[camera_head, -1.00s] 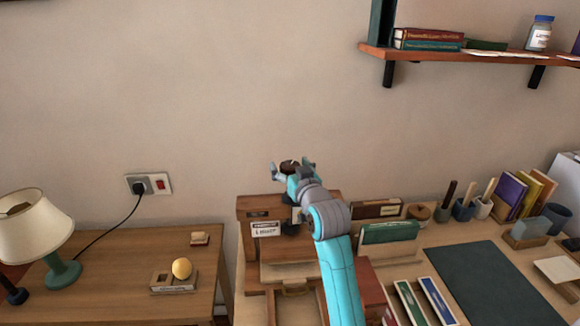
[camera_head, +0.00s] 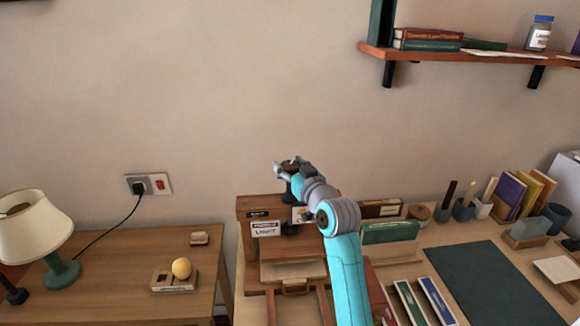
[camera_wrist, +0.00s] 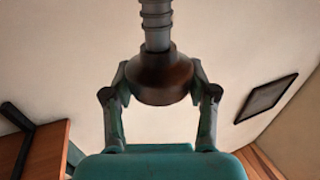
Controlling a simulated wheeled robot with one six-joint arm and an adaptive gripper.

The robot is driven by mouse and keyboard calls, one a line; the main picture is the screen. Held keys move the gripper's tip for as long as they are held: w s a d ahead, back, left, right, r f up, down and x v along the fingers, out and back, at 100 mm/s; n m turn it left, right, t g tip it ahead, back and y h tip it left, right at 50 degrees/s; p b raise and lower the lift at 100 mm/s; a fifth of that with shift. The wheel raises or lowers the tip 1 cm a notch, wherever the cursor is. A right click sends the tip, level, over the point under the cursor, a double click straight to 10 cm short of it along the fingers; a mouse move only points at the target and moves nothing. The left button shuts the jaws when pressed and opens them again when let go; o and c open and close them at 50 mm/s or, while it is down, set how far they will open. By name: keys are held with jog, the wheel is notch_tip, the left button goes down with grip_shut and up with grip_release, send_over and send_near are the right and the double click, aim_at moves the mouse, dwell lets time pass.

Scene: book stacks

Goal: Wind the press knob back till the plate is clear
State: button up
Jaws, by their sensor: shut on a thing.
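The press knob (camera_wrist: 160,80) is a dark brown, rounded knob on a grey threaded screw (camera_wrist: 157,25). In the wrist view my gripper (camera_wrist: 160,92) is shut on it, with one finger on each side. In the head view my gripper (camera_head: 291,168) is at the knob, above the wooden press (camera_head: 256,207), and partly hides it. The press has a small white label (camera_head: 265,229) on its front. The press plate and any gap under it cannot be made out behind my arm.
A green folder (camera_head: 390,232) and open trays (camera_head: 411,303) stand right of the press. A side table (camera_head: 130,262) with a lamp (camera_head: 32,226) is at the left. A wall shelf (camera_head: 455,53) hangs at upper right.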

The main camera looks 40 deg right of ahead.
jog(key=n+y, duration=0.2)
jog(key=y, duration=0.1)
jog(key=n+y, duration=0.2)
jog(key=y, duration=0.2)
jog(key=shift+n+y, duration=0.3)
jog(key=shift+n, duration=0.1)
jog(key=shift+f+n+y, duration=0.1)
jog(key=shift+n+y, duration=0.5)
jog(key=shift+y, duration=0.3)
jog(key=shift+f+y, duration=0.2)
jog(key=shift+y, duration=0.1)
jog(key=o, duration=1.2)
jog(key=shift+r, duration=0.15)
jog(key=shift+s+r, duration=0.1)
